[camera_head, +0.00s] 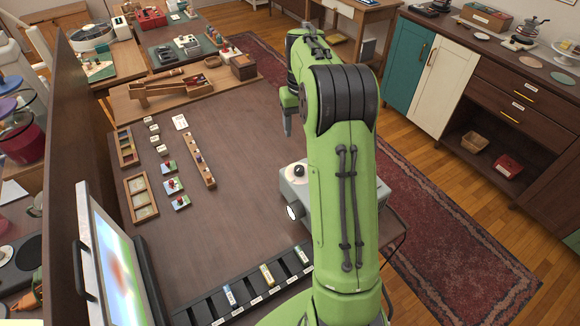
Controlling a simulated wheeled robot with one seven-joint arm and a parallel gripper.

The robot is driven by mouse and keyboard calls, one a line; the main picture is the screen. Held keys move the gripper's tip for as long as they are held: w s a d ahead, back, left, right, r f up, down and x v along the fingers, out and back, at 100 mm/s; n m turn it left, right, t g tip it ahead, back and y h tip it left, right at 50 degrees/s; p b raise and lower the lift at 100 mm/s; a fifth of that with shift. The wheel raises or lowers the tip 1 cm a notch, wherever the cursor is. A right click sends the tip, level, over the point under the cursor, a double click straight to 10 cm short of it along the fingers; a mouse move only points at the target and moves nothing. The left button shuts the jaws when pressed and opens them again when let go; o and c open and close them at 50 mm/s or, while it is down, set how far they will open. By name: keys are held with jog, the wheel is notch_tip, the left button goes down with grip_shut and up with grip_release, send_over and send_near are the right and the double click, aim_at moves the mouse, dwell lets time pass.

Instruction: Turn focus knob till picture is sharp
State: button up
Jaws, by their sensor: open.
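A grey projector (289,187) stands on the dark brown table, partly hidden behind my green arm. A round black knob (299,171) on a pale disc sits on its top, and its lens (293,211) faces the lower left. A white-framed screen (117,262) stands at the left and shows a blurred picture of red, green and blue patches. My gripper (287,126) hangs above the table, farther back than the projector and apart from the knob. It is open with nothing seen in it; the arm hides part of it.
A black slotted tray (236,297) with several slides lies along the near table edge. Wooden trays (141,198), small blocks and picture tiles (174,186) stand at the left. The middle of the table (240,220) is clear. Cabinets (440,70) line the right wall.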

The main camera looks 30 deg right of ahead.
aim_at(299, 168)
notch_tip(299, 168, down, 15)
jog(key=b, duration=0.3)
jog(key=shift+f+b, duration=0.15)
jog(key=shift+b, duration=0.15)
jog(key=c, duration=1)
jog(key=shift+c, duration=0.2)
jog(key=m+p, duration=0.1)
jog(key=m, duration=0.3)
jog(key=shift+s+d+m, duration=0.1)
jog(key=shift+m, duration=2.3)
